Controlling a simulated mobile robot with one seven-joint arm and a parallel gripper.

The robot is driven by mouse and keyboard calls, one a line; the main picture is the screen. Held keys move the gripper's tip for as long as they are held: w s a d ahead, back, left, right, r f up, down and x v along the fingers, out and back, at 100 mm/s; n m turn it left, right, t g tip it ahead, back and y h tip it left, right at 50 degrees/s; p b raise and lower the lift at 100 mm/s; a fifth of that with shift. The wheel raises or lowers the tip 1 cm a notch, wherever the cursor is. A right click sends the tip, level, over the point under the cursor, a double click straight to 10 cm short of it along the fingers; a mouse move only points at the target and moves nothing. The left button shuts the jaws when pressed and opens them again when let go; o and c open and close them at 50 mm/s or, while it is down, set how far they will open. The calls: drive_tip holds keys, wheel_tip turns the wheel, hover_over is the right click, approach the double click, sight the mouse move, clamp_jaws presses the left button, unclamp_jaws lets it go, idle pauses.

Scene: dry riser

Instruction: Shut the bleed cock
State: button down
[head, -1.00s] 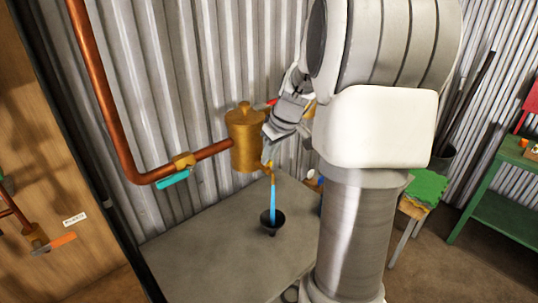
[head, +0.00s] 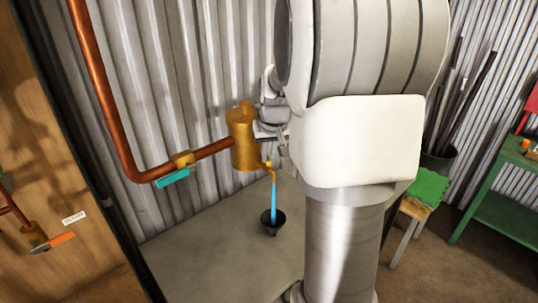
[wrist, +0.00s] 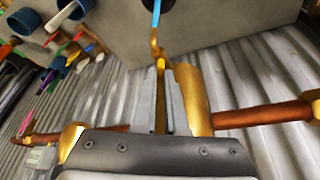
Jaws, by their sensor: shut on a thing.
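The brass strainer pot (head: 243,150) sits at the end of the copper pipe. Below it the bleed cock, with a small yellow-brass spout (head: 269,167), also shows in the wrist view (wrist: 155,45). A blue stream (head: 274,196) runs from the spout into a black funnel (head: 273,220). My gripper (wrist: 161,95) is beside the pot, its fingers pointing at the cock. It is shut on a narrow yellow strip between its fingers, which looks like the cock's lever (wrist: 160,90). The arm partly hides my gripper in the head view.
A teal-handled valve (head: 173,179) is on the pipe left of the pot. A wooden panel (head: 40,150) with an orange-handled valve stands at far left. A grey slab (head: 210,240) lies below. Behind are a corrugated wall, a stool (head: 408,220) and a green bench (head: 495,200).

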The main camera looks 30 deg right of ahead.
drive_tip(key=m, duration=0.1)
drive_tip(key=m+h+b, duration=0.1)
drive_tip(key=m, duration=0.1)
drive_tip(key=m+g, duration=0.1)
drive_tip(key=m, duration=0.1)
drive_tip(key=shift+w+a+h, duration=0.2)
drive_tip(key=shift+a+h, duration=0.05)
drive_tip(key=shift+h, duration=0.15)
drive_tip(key=m+g+b, duration=0.1)
drive_tip(key=m, duration=0.1)
drive_tip(key=m+h, duration=0.1)
drive_tip(key=m, duration=0.2)
drive_tip(key=shift+w+g+b, duration=0.15)
drive_tip(key=shift+g+b, duration=0.2)
drive_tip(key=shift+g, duration=0.05)
drive_tip(key=shift+m, duration=0.4)
drive_tip(key=c, duration=1)
unclamp_jaws()
drive_tip(key=shift+o, duration=0.2)
drive_tip(key=v, duration=1.7)
drive_tip(key=shift+w+r+p, duration=0.15)
drive_tip(key=shift+r+p, duration=0.15)
drive_tip(key=shift+p, duration=0.05)
drive_tip(key=shift+a, duration=0.1)
